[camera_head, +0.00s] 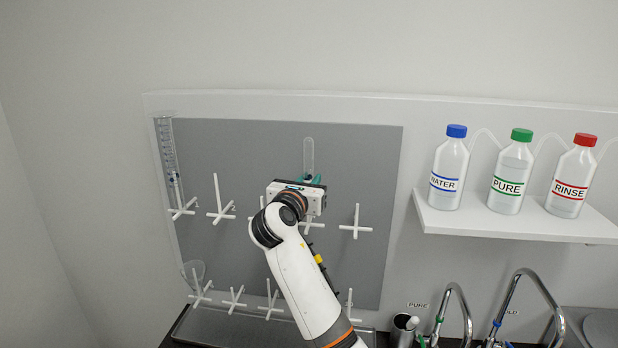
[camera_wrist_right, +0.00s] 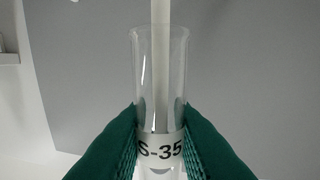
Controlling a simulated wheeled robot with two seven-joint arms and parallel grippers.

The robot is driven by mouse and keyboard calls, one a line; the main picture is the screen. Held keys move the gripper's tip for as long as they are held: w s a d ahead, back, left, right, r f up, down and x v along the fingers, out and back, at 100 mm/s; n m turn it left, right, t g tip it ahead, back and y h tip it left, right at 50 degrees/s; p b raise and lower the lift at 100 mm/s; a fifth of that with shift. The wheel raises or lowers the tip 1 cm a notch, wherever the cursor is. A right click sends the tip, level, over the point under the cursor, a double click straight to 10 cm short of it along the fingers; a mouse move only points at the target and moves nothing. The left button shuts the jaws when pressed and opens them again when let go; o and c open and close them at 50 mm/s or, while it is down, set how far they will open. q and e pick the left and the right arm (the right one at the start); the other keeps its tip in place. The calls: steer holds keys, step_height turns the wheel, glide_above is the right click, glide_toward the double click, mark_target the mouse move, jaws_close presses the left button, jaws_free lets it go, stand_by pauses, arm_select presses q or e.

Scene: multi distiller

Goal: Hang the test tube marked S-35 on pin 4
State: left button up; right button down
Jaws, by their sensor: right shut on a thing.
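My right gripper (camera_head: 312,181) is in front of the grey pegboard (camera_head: 240,150), shut on a clear test tube (camera_head: 308,153) that stands up above the fingers. In the wrist view the green fingers of my right gripper (camera_wrist_right: 160,152) clasp the tube (camera_wrist_right: 147,75) at its label, which reads S-35. A white pin (camera_wrist_right: 161,15) lines up with the tube and shows within its outline down to the label; whether it is inside or behind the glass I cannot tell. No pin numbers are readable. The arm hides part of the board. My left gripper is not in view.
White pins stand in two rows, including one right of the gripper (camera_head: 355,222). A graduated cylinder (camera_head: 167,148) hangs upper left, a flask (camera_head: 194,270) lower left. Three bottles stand on the shelf (camera_head: 470,219) at right. Taps and a metal tray lie below.

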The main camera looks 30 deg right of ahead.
steer(key=shift+f+b, duration=0.75)
steer(key=shift+f, duration=2)
steer(key=c, duration=1.2)
jaws_free()
steer(key=b+v, duration=0.3)
steer(key=v, duration=0.9)
steer(key=shift+b, duration=0.4)
steer(key=shift+r, duration=0.1)
